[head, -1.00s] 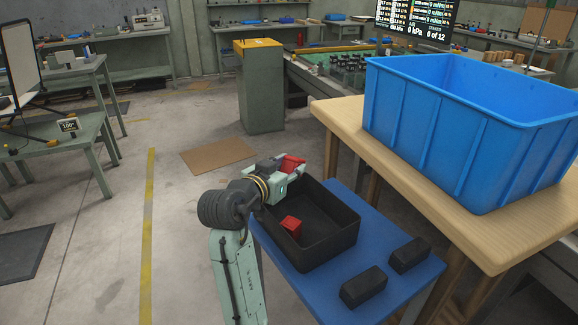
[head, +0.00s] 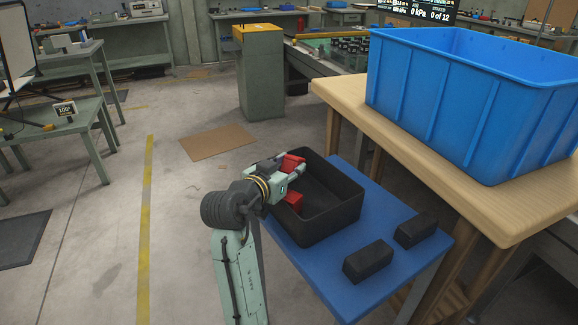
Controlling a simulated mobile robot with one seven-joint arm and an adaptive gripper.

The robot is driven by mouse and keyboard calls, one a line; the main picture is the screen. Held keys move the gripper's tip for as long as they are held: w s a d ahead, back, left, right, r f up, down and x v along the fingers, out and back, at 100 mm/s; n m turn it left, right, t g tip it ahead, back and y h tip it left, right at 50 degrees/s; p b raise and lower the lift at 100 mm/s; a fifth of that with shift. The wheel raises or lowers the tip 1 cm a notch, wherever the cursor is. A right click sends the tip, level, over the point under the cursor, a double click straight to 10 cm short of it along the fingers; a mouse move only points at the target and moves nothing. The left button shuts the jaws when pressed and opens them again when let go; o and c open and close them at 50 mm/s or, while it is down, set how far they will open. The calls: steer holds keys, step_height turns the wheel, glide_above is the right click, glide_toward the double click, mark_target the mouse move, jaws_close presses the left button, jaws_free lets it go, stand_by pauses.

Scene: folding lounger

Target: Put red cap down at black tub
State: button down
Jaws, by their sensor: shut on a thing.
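My gripper (head: 296,171) is at the far left rim of the black tub (head: 334,222), reaching over its opening. It is shut on a red cap (head: 291,161), which shows at the fingers above the tub's left side. Another red piece (head: 293,202) lies lower, inside the tub near its left wall, partly hidden by my gripper and wrist. The tub is open at the top and stands on a blue table top (head: 312,272). Whether the held cap touches the tub cannot be told.
Two black blocks, one in front (head: 368,262) and one to its right (head: 415,230), lie on the blue top right of the tub. A large blue bin (head: 470,110) stands on a wooden table (head: 440,185) at the right.

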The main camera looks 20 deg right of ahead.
steer(key=c, duration=1)
jaws_free()
steer(key=v, duration=1.2)
